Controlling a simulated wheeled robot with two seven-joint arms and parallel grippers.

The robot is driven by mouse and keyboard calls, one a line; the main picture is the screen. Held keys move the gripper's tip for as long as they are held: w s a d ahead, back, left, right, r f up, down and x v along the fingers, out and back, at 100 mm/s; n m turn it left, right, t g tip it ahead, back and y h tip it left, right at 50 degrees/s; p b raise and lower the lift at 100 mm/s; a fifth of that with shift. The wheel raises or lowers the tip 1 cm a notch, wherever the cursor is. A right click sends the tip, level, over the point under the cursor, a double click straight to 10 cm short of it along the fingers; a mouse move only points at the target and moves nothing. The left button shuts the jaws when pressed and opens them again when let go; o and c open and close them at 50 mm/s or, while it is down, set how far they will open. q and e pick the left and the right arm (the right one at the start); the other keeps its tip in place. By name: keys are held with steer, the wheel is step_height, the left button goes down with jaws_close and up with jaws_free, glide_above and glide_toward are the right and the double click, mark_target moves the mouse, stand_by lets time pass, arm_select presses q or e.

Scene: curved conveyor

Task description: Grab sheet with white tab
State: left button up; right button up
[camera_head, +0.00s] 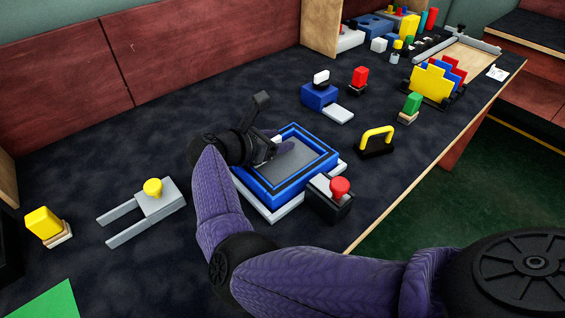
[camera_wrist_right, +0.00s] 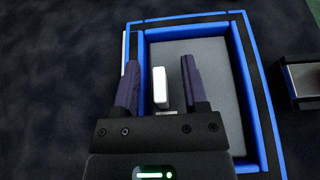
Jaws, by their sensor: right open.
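A blue-framed tray (camera_head: 330,163) with a grey sheet (camera_head: 312,158) inside stands mid-table in the head view. In the right wrist view, the grey sheet (camera_wrist_right: 207,62) lies inside the blue frame (camera_wrist_right: 243,75). A white upright tab (camera_wrist_right: 160,84) stands near the sheet's left side. My right gripper (camera_wrist_right: 160,62) is open, with one purple finger on each side of the tab and a gap to both. In the head view my right gripper (camera_head: 272,150) is over the tray's left part, and the tab is hard to make out there. My left gripper is not in view.
A black block with a red knob (camera_head: 340,187) stands at the tray's near right corner. A yellow handle (camera_head: 377,135) and a blue block with a white top (camera_head: 319,92) stand farther off. A grey fork with a yellow knob (camera_head: 153,187) lies left, with dark table between.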

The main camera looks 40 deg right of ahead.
jaws_close()
